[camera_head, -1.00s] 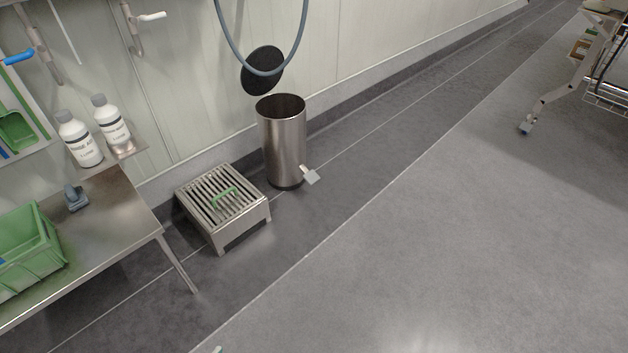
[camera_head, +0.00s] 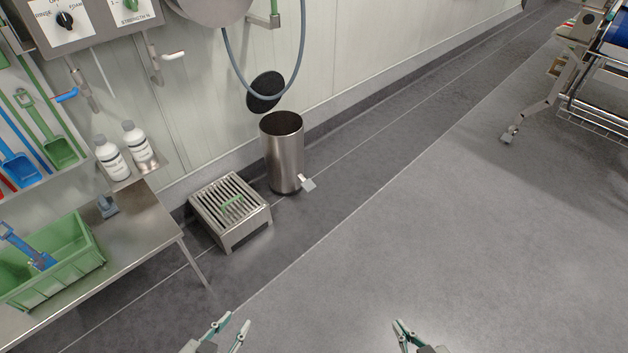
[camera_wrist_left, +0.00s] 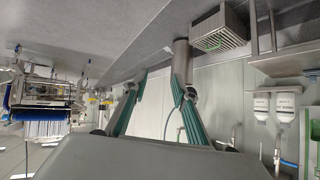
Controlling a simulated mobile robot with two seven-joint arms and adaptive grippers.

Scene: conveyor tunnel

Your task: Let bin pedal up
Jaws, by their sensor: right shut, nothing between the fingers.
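The bin (camera_head: 284,160) is a tall steel cylinder standing on the floor by the wall. Its round black lid (camera_head: 265,90) stands raised behind the open top. The small pale pedal (camera_head: 309,185) sticks out low at the bin's right front, with nothing on it. My left gripper (camera_head: 238,318) is open and empty at the bottom of the head view, well in front of the bin. It also shows open in the left wrist view (camera_wrist_left: 159,76), with the bin (camera_wrist_left: 181,58) behind its fingers. My right gripper (camera_head: 401,323) is shut and empty, apart from the bin and pedal.
A slatted steel step (camera_head: 228,225) with a green handle stands left of the bin. A steel table (camera_head: 150,215) with a green crate (camera_head: 75,280) is further left. A grey hose (camera_head: 300,60) hangs above the bin. The floor right of the pedal is clear.

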